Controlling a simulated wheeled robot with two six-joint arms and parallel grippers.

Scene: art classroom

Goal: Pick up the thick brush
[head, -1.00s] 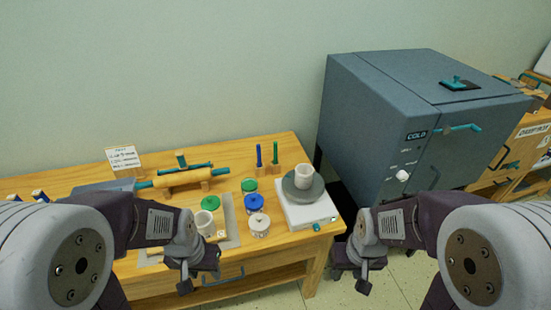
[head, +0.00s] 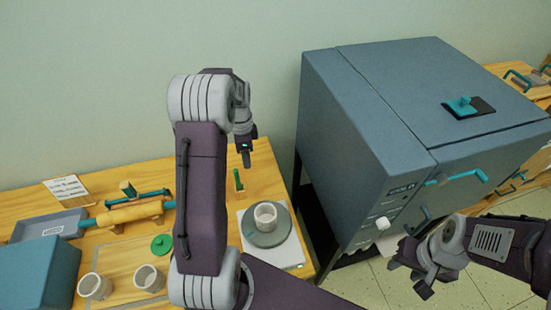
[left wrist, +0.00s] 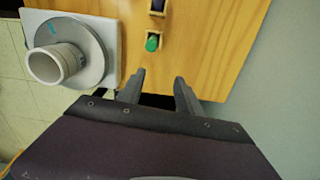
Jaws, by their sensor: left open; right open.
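Two upright handles in small wooden holders stand at the back of the table; I cannot tell which is the thick brush. The green handle (head: 238,180) shows in the head view, and its top (left wrist: 152,42) shows in the left wrist view. The dark blue one (left wrist: 157,6) is cut by the wrist view's upper edge and hidden by my left arm in the head view. My left gripper (head: 247,154) is open, empty and above the green handle; in the wrist view its fingers (left wrist: 158,82) point toward it. My right gripper (head: 420,275) is open and empty over the floor.
A white scale (head: 285,252) with a grey disc and cup (head: 265,215) stands beside the green handle. The large kiln (head: 370,130) is to the right. Rolling pin (head: 130,213), green lid (head: 161,245), two cups and a blue box (head: 38,270) are on the left.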

